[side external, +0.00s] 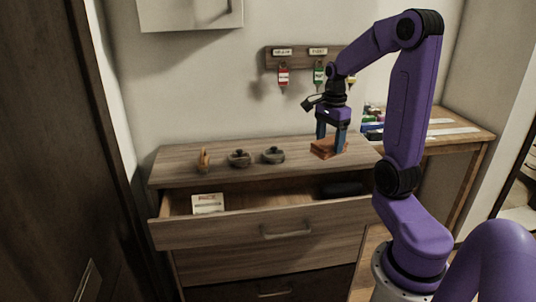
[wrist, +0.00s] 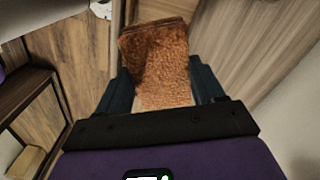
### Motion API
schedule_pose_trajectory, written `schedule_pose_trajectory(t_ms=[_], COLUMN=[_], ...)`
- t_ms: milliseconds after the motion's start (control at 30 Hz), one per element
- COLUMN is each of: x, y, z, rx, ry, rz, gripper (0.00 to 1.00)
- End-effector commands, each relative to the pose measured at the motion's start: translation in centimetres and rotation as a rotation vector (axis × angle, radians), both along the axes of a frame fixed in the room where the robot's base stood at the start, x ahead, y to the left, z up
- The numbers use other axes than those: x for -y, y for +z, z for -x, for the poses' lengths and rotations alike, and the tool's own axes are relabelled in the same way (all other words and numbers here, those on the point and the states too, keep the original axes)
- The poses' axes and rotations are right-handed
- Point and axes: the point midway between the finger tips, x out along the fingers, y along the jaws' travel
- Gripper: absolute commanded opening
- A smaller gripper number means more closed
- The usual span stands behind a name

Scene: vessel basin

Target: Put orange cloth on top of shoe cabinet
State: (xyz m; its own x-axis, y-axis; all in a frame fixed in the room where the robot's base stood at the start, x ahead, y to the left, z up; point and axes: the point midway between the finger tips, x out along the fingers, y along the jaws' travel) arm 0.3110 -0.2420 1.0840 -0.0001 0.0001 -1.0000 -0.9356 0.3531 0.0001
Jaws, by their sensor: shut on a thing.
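The orange cloth (side external: 325,149) is a folded, brownish-orange bundle at the right part of the wooden shoe cabinet's top (side external: 180,166). My gripper (side external: 332,137) points down and is shut on it. In the wrist view, the cloth (wrist: 163,55) sits between the two dark fingers and extends beyond them. It looks at or just above the cabinet top; I cannot tell whether it touches. The cloth's underside is hidden.
Several small items, including a dark lidded pot (side external: 273,155), stand on the cabinet top. The upper drawer (side external: 240,234) is open, holding a white box (side external: 208,203). A side table (side external: 450,140) stands right. Keys hang from a wall rack (side external: 300,57).

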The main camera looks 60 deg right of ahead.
Motion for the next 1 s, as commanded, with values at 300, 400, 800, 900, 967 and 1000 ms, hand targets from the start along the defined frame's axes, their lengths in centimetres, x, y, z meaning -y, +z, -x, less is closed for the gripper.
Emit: schedule_pose_trajectory(t_ms=[300, 400, 800, 900, 967, 1000], x=[5.4, 6.5, 9.0, 10.3, 11.1, 11.6], y=[2.8, 3.5, 3.9, 3.1, 2.7, 2.3], z=[3.5, 4.6, 5.6, 4.6, 3.9, 3.5], rx=[0.002, 0.001, -0.003, -0.003, -0.003, -0.003], ry=[-0.269, -0.334, -0.426, -0.425, -0.425, -0.424], rz=[0.002, 0.002, -0.002, -0.002, -0.002, -0.002], gripper=[0.39, 0.39, 0.39, 0.39, 0.39, 0.39])
